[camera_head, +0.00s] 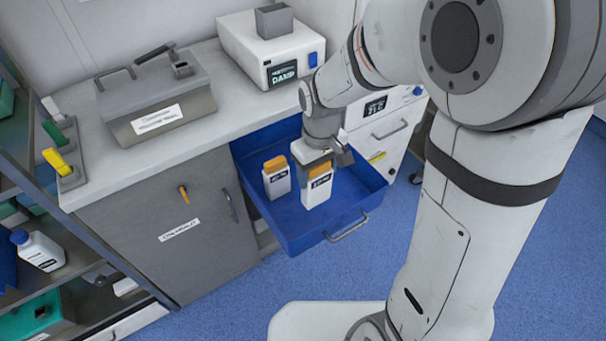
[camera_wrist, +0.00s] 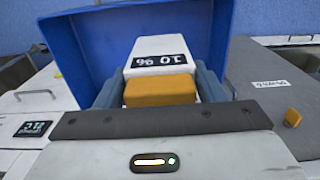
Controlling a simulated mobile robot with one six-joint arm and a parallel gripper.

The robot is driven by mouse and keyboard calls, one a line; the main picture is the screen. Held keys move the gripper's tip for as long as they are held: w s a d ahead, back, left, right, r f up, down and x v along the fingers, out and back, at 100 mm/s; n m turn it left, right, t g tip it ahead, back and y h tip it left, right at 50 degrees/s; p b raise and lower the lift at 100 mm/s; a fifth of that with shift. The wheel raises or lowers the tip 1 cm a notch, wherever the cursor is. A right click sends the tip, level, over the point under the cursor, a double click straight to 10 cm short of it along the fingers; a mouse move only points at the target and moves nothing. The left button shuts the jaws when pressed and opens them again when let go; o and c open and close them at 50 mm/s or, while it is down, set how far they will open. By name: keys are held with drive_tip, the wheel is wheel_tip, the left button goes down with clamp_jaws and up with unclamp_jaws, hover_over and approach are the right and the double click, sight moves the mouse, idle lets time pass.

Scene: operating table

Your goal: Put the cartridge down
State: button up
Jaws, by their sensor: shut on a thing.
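A white cartridge with an orange cap and a dark label (camera_head: 317,187) is held in my gripper (camera_head: 322,160), upright, over or in the open blue drawer (camera_head: 290,232). In the wrist view the cartridge (camera_wrist: 160,65) sits between the two gripper fingers (camera_wrist: 160,92), with its label reading "10 96" upside down or sideways. The gripper is shut on it. I cannot tell whether its bottom touches the drawer floor. A second white cartridge with an orange cap (camera_head: 276,180) stands in the drawer just left of the held one.
The drawer's front wall with a handle (camera_head: 347,229) juts out over the blue floor. A grey lidded metal box (camera_head: 160,105) and a white device (camera_head: 270,50) stand on the counter (camera_head: 110,170). Free drawer floor shows right of the held cartridge.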

sight(317, 195)
wheel_tip(317, 195, down, 10)
drive_tip(key=shift+w+r+b, duration=0.1)
drive_tip(key=shift+r+b, duration=0.05)
drive_tip(key=shift+b, duration=0.4)
drive_tip(key=shift+f, duration=0.25)
drive_tip(key=o, duration=1.4)
drive_tip(key=shift+r, duration=0.1)
drive_tip(key=shift+c, duration=0.2)
wheel_tip(317, 195, up, 12)
drive_tip(key=shift+r+p, duration=0.2)
drive_tip(key=shift+p, duration=0.55)
drive_tip(key=s+d+r+m+t, duration=0.2)
drive_tip(key=s+d+r+m, duration=0.5)
drive_tip(key=s+d, duration=0.4)
drive_tip(key=shift+s+d+r, duration=0.2)
drive_tip(key=shift+d+r, duration=0.35)
drive_tip(key=shift+d, duration=0.25)
